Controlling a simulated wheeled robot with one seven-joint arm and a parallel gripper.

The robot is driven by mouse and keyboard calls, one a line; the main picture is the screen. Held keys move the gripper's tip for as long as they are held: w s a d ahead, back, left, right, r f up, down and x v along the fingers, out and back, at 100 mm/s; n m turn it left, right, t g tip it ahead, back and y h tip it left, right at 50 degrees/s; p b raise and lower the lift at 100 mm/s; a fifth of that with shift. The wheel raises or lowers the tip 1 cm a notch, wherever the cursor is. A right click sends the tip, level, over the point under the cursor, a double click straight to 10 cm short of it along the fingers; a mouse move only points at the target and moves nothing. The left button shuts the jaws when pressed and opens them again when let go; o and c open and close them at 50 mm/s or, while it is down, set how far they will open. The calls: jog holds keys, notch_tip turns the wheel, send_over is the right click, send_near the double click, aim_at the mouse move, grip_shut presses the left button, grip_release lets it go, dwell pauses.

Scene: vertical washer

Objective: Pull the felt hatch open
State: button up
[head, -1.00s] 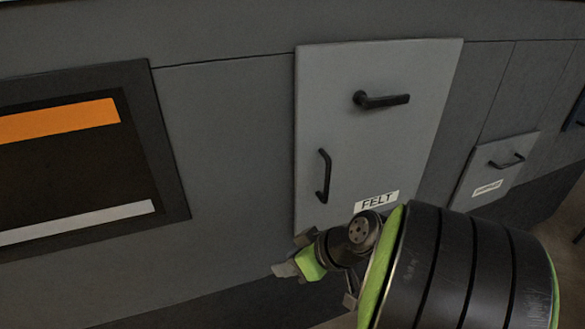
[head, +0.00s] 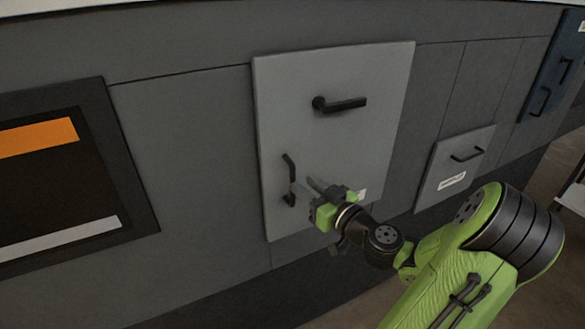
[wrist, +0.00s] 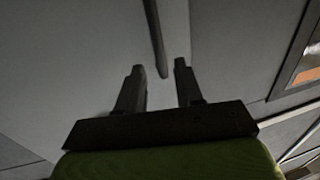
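The felt hatch (head: 340,75) is a light grey panel in the dark grey wall in the head view. A black horizontal lever handle (head: 340,104) is on its upper part. The hatch looks shut. My gripper (head: 304,184) is open at the lower part of the pull handle and hides most of the label. In the wrist view, the dark bar (wrist: 154,30) ends between the spread fingertips (wrist: 159,69), with gaps on both sides. I cannot tell whether they touch it.
A dark framed panel (head: 145,190) with orange and pale strips is at the left. A smaller labelled grey hatch (head: 440,165) with a black handle is to the right. A blue panel (head: 545,75) with handles is at the far right. The floor shows at lower right.

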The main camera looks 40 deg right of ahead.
aim_at(294, 178)
jog(key=w, duration=0.5)
jog(key=shift+w+d+p, duration=0.2)
jog(key=shift+w+p, duration=0.2)
jog(key=shift+f, duration=0.1)
grip_shut()
